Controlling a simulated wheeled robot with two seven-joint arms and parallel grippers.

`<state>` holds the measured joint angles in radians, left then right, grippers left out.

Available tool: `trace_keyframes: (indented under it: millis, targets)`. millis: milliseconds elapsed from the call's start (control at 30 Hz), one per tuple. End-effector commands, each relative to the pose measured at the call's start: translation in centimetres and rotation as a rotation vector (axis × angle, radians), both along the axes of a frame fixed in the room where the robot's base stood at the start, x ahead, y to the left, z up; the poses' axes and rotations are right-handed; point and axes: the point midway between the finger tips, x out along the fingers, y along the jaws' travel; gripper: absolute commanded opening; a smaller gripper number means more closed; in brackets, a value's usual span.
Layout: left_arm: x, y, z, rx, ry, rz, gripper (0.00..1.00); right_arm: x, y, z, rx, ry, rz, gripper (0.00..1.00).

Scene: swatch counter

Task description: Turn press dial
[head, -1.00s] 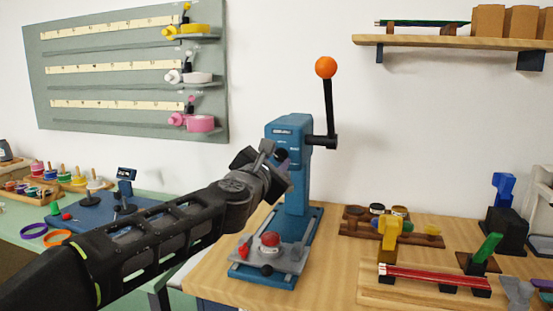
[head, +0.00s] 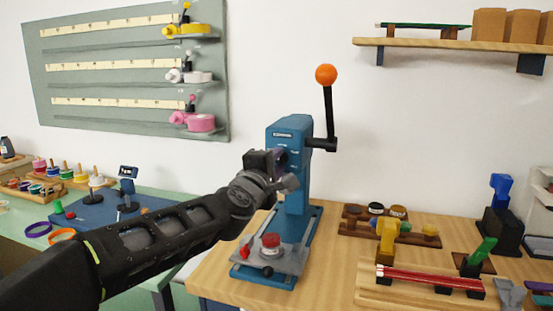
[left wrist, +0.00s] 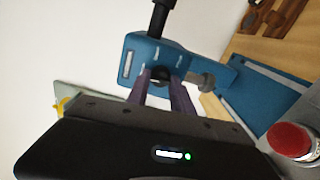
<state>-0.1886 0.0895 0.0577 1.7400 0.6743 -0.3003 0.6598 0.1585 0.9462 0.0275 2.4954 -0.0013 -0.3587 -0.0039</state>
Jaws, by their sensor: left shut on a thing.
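The blue press (head: 296,178) stands on the wooden table, with a black lever topped by an orange ball (head: 326,75) at its upper right. My left gripper (head: 286,160) is at the side of the press head. In the left wrist view, the gripper (left wrist: 162,84) has its two fingers on either side of the small dark press dial (left wrist: 160,76) and is shut on it. The fingers partly hide the dial. The press head also shows in the left wrist view (left wrist: 135,62). My right gripper is not in view.
A grey plate with a red round piece (head: 271,240) lies on the press base, below my arm. To the right are a wooden rack (head: 352,228) and a board with red sticks (head: 430,278). A green table (head: 150,205) with pegs and rings is at left.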

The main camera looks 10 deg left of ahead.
Motion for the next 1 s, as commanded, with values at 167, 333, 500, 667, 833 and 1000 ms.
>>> trace_keyframes:
  millis: [167,333,500,667,833,1000]
  targets:
    - [0.01,-0.08,-0.05,0.067,-0.002,-0.001,0.0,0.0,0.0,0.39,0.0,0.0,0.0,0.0]
    - [0.01,-0.07,-0.1,0.091,-0.004,-0.001,0.0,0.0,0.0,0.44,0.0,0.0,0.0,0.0]
    - [0.01,-0.06,-0.13,0.094,-0.004,-0.001,0.0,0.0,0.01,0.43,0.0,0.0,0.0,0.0]
    - [0.01,-0.07,-0.14,0.093,-0.003,-0.001,0.0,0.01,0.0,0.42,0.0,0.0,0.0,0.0]
    - [0.01,-0.06,-0.11,0.092,-0.004,-0.001,0.4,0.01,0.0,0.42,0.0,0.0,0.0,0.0]
    - [0.01,-0.04,-0.06,0.092,-0.005,0.0,0.48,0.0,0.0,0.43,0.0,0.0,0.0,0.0]
